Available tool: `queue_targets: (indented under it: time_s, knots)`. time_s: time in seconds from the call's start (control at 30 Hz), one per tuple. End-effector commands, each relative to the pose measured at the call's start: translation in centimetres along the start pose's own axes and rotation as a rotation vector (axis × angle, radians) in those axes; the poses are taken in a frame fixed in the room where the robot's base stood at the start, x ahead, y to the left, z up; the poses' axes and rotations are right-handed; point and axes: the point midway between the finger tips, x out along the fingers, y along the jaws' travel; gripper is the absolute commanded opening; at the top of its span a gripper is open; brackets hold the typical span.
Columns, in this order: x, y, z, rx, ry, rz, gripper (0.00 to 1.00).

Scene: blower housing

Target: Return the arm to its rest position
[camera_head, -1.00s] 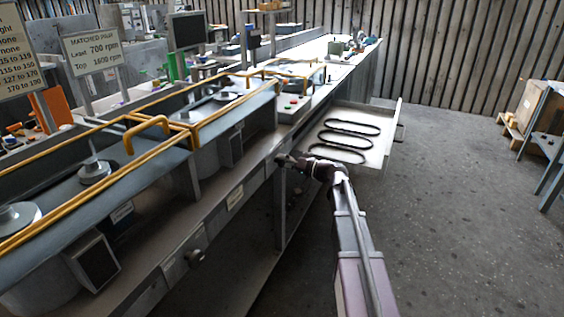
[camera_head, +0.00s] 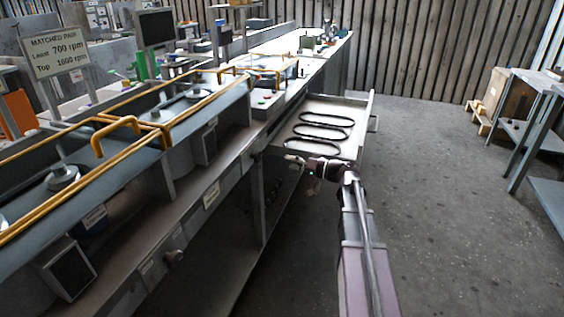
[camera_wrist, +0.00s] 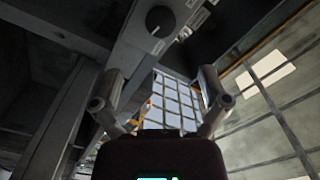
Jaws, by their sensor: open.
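My gripper (camera_head: 292,159) is at the end of my arm, in front of the long workbench and just before the open drawer (camera_head: 362,115) in the head view. In the wrist view my gripper (camera_wrist: 158,98) shows its two fingers spread wide with nothing between them. Beyond the fingers is the bench's underside and front panel, with a round black knob (camera_wrist: 160,19). My arm reaches forward from the bottom of the head view, extended beside the bench.
The drawer holds several black belts (camera_head: 325,119). Yellow rails (camera_head: 118,125) run along the bench (camera_head: 205,200). A sign (camera_head: 57,52) stands at the left. A grey table (camera_head: 540,120) and a wooden crate (camera_head: 505,97) are at the right. The floor (camera_head: 440,210) between is clear.

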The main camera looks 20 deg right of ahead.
Motion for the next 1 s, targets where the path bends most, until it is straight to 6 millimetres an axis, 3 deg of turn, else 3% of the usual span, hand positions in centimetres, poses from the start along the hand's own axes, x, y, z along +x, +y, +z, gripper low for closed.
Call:
queue_targets:
  time_s: [0.67,0.87,1.0]
  knots:
    - [-0.5,0.0,0.1,0.001,-0.004,0.002,0.95]
    - [0.5,0.1,2.2,0.012,-0.066,0.041,0.95]
    - [1.7,0.2,5.6,0.028,-0.166,0.11,0.95]
